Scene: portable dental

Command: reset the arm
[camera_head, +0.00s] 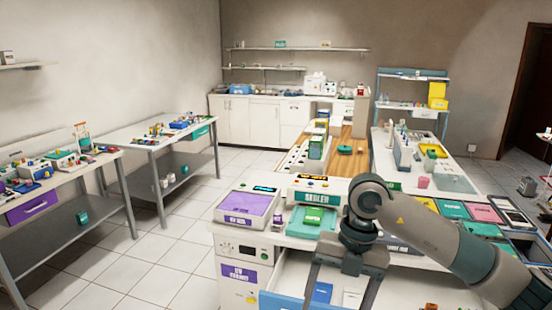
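My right arm comes in from the right, with its grey elbow-like link raised over the worktop. My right gripper (340,287) hangs downward at the bottom centre, with its two fingers spread wide apart. Nothing shows held between them; the fingertips reach the lower edge of the picture. My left arm and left gripper are not in view.
Coloured trays (453,209) line the right worktop. Open tiled floor (165,255) lies left.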

